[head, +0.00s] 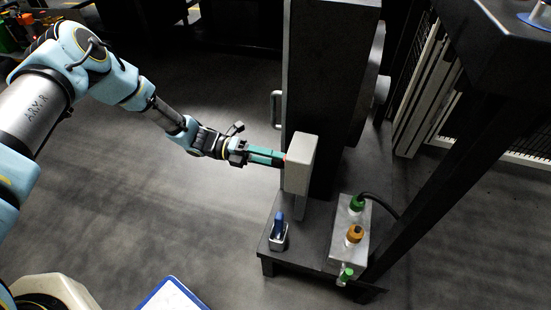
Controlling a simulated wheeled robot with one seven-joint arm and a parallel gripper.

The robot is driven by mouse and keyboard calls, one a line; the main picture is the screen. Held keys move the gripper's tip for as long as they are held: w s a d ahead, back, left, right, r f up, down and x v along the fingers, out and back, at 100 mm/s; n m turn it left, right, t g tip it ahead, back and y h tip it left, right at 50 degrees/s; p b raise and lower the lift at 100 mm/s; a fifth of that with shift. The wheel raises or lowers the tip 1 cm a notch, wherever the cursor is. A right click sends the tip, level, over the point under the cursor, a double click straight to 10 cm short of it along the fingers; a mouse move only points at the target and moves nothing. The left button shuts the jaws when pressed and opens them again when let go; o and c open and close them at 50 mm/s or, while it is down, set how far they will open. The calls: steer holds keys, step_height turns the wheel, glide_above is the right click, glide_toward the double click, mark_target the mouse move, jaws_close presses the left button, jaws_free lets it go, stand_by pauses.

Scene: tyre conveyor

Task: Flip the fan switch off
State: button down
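A light grey box (300,165) stands on a short post at the front of a tall dark cabinet. It may be the fan switch housing, but its left face is turned away and no lever can be made out. My gripper (281,159) reaches in from the left, its teal fingers level with the box's left edge. The fingertips are at or partly behind that edge, so I cannot tell whether they touch anything. The fingers lie close together, and any gap at the tips is hidden.
A dark stand (300,251) below holds a blue-handled lever (279,225) and a grey box (338,240) with green and orange knobs. A tall dark cabinet (325,80) has a handle (276,108). A dark diagonal beam is at right.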

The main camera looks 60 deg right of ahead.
steer(key=shift+w, duration=0.1)
steer(key=shift+c, duration=1.5)
jaws_free()
steer(key=v, duration=1)
steer(key=shift+w+a, duration=0.2)
steer(key=shift+w, duration=0.15)
steer(key=shift+r, duration=0.1)
